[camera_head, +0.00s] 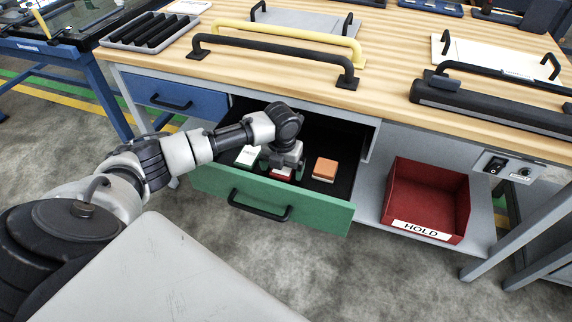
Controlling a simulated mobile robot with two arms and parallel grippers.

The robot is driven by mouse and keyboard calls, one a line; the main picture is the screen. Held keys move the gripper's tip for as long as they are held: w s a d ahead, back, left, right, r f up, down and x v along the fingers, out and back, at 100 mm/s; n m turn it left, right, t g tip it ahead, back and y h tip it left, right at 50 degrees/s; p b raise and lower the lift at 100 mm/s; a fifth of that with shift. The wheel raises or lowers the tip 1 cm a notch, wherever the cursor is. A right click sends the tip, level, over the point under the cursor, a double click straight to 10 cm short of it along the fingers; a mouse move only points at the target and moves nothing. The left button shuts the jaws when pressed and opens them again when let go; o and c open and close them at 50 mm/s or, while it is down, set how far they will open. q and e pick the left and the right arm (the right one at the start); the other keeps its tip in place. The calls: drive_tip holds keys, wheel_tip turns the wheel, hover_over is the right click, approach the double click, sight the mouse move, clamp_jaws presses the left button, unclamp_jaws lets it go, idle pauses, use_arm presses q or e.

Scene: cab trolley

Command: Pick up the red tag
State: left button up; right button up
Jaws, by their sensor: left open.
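The red tag (281,177) lies in the open drawer, mostly hidden under my left gripper; only a small red and white part shows. My left gripper (284,169) points down into the drawer, with its open fingers on either side of the tag. I cannot tell whether they touch it. My right gripper is not in view.
The drawer has a green front (275,203) with a black handle. A white card (248,156) lies left of my gripper and an orange block (325,167) right of it. A red bin marked HOLD (425,195) stands further right. The wooden bench top (385,75) overhangs the drawer.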

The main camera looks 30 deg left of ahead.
use_arm(q)
drive_tip(key=shift+c, duration=0.4)
drive_tip(key=c, duration=0.9)
